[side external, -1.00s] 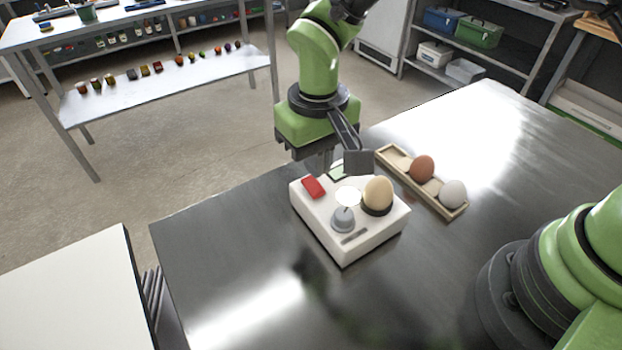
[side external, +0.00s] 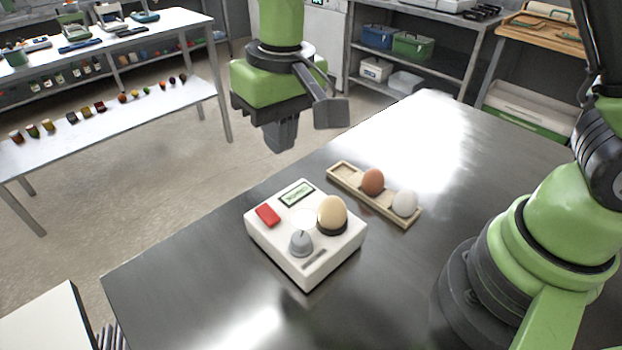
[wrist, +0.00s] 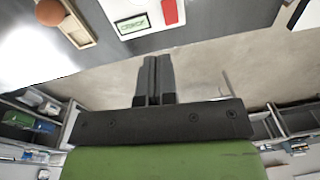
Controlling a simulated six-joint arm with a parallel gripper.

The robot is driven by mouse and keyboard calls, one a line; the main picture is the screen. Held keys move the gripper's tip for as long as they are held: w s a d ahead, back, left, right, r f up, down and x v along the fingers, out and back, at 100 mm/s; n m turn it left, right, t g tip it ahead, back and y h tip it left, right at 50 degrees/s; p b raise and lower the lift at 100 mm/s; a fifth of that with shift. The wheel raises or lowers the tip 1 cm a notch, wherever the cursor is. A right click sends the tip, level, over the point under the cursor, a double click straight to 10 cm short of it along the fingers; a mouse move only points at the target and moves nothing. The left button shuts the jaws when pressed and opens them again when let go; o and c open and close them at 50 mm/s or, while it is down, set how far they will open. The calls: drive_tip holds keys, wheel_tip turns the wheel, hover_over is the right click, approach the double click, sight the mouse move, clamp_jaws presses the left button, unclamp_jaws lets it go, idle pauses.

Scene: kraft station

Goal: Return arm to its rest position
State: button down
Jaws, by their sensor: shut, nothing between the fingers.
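My gripper (side external: 281,138) hangs in the air past the far edge of the steel table, above and behind the white device. Its fingers are shut with nothing between them; the wrist view shows the two dark fingers (wrist: 154,78) together over the floor. The white device (side external: 278,253) stands on the table with a red button (side external: 267,215), a green display (side external: 297,194) and a grey knob (side external: 301,243). A beige egg (side external: 332,214) sits upright in its dark cup. A wooden tray (side external: 345,173) beside it holds a brown egg (side external: 372,181) and a white egg (side external: 404,203).
The steel table (side external: 180,265) is bare around the device and tray. A side table (side external: 110,108) with small coloured items on its lower shelf stands at the far left. A metal shelf (side external: 440,68) with boxes stands at the back. A pale surface (side external: 45,325) is at lower left.

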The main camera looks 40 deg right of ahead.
drive_tip(key=s+d+r+m+t+y, duration=0.1)
drive_tip(key=s+d+r+t, duration=0.15)
drive_tip(key=d+r, duration=0.2)
drive_tip(key=s+d+r+m+t, duration=0.1)
drive_tip(key=s+d+r, duration=0.25)
drive_tip(key=r, duration=0.25)
drive_tip(key=s+d+r+m+t, duration=0.1)
drive_tip(key=s+d+r+t, duration=0.1)
drive_tip(key=s, duration=0.8)
drive_tip(key=shift+s+d+t, duration=0.15)
drive_tip(key=shift+d+t, duration=0.3)
drive_tip(key=shift+d, duration=0.35)
